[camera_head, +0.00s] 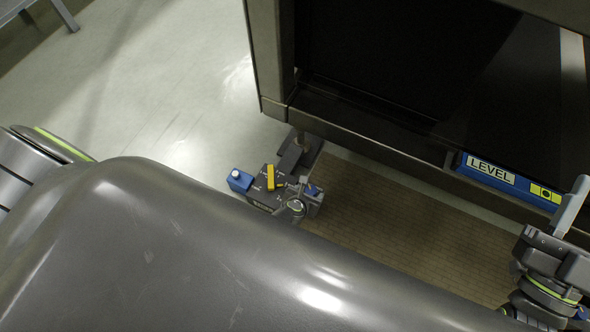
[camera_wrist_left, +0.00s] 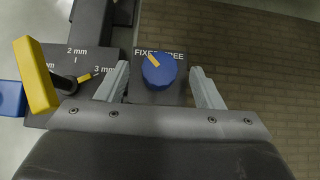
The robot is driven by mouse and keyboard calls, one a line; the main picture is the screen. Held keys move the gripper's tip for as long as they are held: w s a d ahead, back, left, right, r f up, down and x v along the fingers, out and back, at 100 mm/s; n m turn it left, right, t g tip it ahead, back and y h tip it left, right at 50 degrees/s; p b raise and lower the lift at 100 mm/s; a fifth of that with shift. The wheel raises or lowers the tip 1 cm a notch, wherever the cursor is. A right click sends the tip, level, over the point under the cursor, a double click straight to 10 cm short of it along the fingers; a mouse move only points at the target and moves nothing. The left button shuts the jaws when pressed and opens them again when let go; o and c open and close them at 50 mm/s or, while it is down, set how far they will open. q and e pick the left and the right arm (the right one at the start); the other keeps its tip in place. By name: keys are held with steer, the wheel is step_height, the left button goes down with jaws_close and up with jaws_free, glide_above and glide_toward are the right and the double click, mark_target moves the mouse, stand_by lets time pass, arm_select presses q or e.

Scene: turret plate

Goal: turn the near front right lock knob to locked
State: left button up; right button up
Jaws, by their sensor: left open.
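A round blue knob (camera_wrist_left: 158,72) with a yellow pointer mark sits on a dark plate (camera_wrist_left: 170,97) labelled FIXED and FREE. The mark points up and to the left, toward the FIXED side; the gripper partly frames the label. My left gripper (camera_wrist_left: 160,88) is open, with one finger on each side of the knob and gaps to both. In the head view my left gripper (camera_head: 303,193) is over the small dark unit, and a bit of the blue knob (camera_head: 313,190) shows beside it. My right gripper (camera_head: 568,215) is at the right edge; its jaws are unclear.
A yellow lever (camera_wrist_left: 37,76) stands left of the knob beside a 2 mm and 3 mm scale. A blue block (camera_head: 239,180) is at the unit's left end. A dark frame with a blue LEVEL strip (camera_head: 500,177) rises behind. Brown flooring (camera_head: 410,225) lies right of the unit.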

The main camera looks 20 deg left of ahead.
arm_select(q)
steer(key=shift+p+v, duration=0.7)
steer(key=shift+v, duration=0.2)
arm_select(e)
step_height(320, 180, down, 17)
steer(key=m+g+p, duration=0.1)
steer(key=m+g, duration=0.2)
steer(key=g, duration=0.8)
arm_select(q)
steer(key=p+v, duration=0.7)
steer(key=v, duration=0.5)
steer(key=shift+r, duration=0.25)
arm_select(e)
steer(key=s+f+g+y, duration=0.1)
steer(key=s+f+g, duration=1)
steer(key=s+f, duration=0.2)
steer(key=shift+s+a+f+g, duration=0.3)
steer(key=shift+s+f+g, duration=0.1)
steer(key=shift+f, duration=0.5)
arm_select(q)
steer(key=shift+s, duration=0.1)
